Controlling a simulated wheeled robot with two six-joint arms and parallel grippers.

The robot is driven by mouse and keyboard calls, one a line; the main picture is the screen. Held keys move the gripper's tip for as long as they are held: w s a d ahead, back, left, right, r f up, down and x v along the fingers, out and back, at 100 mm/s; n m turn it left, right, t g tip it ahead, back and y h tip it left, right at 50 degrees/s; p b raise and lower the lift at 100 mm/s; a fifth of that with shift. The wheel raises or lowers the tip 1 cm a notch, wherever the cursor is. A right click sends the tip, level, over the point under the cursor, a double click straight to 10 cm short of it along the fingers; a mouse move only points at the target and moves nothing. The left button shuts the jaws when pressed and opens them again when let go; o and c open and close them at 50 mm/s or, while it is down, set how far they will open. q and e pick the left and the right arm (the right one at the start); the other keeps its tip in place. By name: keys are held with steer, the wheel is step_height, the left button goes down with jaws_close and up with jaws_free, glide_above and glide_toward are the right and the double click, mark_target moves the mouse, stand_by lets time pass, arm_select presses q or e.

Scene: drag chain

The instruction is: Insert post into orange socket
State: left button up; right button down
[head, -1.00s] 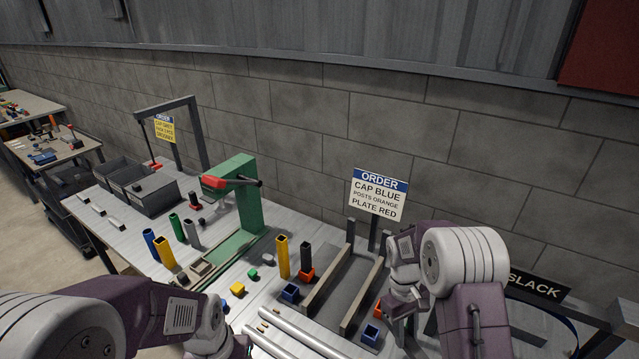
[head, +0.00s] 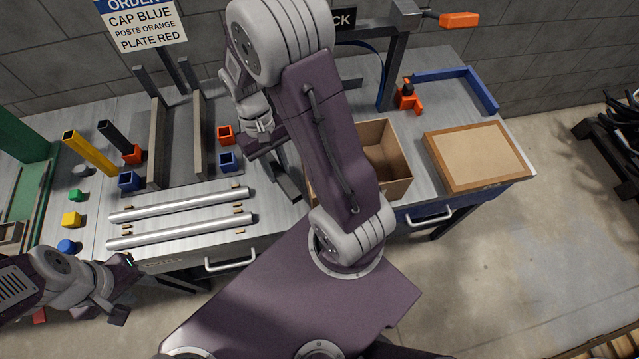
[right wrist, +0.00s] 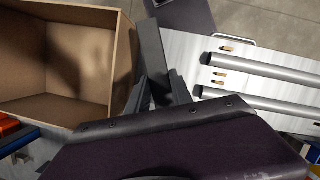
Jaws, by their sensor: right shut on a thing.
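My right gripper (head: 268,152) is shut on a dark grey post (head: 286,180). In the right wrist view the held post (right wrist: 152,62) sticks out from between the fingers, beside the cardboard box. An empty orange socket (head: 226,133) sits right of the rails, left of my right gripper and apart from the post. Another orange socket (head: 132,156) has a dark post (head: 114,137) standing tilted in the picture at it; the contact is unclear. My left gripper (head: 120,288) is open and empty, low at the left in front of the table.
Blue sockets (head: 228,163) (head: 129,182) stand near the rails (head: 157,143). A yellow post (head: 90,153) stands at the left. Two silver rods (head: 180,231) lie along the front edge. An open cardboard box (head: 393,183) and a framed board (head: 477,157) are at the right.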

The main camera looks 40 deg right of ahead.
step_height(320, 180, down, 10)
steer(key=shift+w+r+b, duration=0.1)
steer(key=shift+b, duration=0.35)
steer(key=c, duration=1.1)
jaws_free()
steer(key=shift+f, duration=0.2)
steer(key=shift+c, duration=0.2)
